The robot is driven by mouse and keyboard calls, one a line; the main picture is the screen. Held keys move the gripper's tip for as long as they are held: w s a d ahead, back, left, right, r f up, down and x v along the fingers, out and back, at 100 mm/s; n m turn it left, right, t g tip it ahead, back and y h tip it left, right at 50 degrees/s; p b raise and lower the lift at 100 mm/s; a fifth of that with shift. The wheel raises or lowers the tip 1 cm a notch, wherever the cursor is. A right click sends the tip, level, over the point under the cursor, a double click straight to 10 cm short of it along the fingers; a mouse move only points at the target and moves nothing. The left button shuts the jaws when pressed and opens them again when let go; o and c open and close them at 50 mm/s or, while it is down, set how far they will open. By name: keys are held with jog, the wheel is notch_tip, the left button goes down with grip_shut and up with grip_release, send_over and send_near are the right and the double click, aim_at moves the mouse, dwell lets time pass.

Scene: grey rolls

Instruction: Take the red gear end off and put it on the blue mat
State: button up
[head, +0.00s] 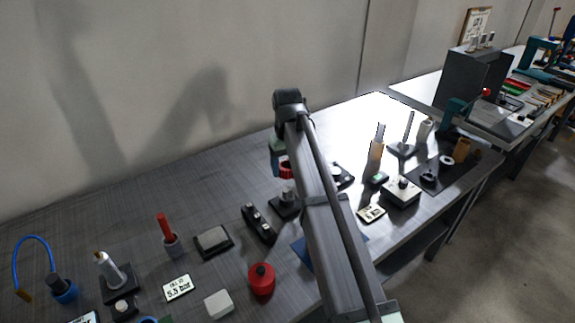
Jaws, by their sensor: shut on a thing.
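The red gear end (287,170) is held up behind my arm, partly hidden by it. My gripper (280,168) is shut on it. Below the red gear end stands a dark block with a grey upright part (285,203), and the gear end looks apart from it. The blue mat (302,252) lies near the table's front edge. My arm covers much of the mat, and a small blue piece shows on the arm's right side.
A red round pot (261,279) stands left of the mat. A black block with knobs (258,223) and a grey pad (212,241) lie further left. The back left tabletop is clear.

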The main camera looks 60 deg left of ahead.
jog(key=shift+f, duration=2)
jog(key=w+d+m, duration=0.1)
jog(key=w+d, duration=0.4)
jog(key=d, duration=0.3)
jog(key=w+d+m, duration=0.1)
jog(key=w+d, duration=0.3)
jog(key=d, duration=0.4)
jog(key=shift+s+d+f+n, duration=0.35)
jog(key=shift+d+f, duration=0.15)
jog(key=shift+f, duration=1.1)
jog(key=shift+s+d+f+n, duration=0.25)
jog(key=shift+d+f, duration=0.3)
jog(key=shift+f, duration=1.1)
jog(key=shift+s+d+f+n, duration=0.25)
jog(key=shift+d+f+n, duration=0.2)
jog(key=shift+f, duration=1.15)
jog(key=shift+f, duration=0.15)
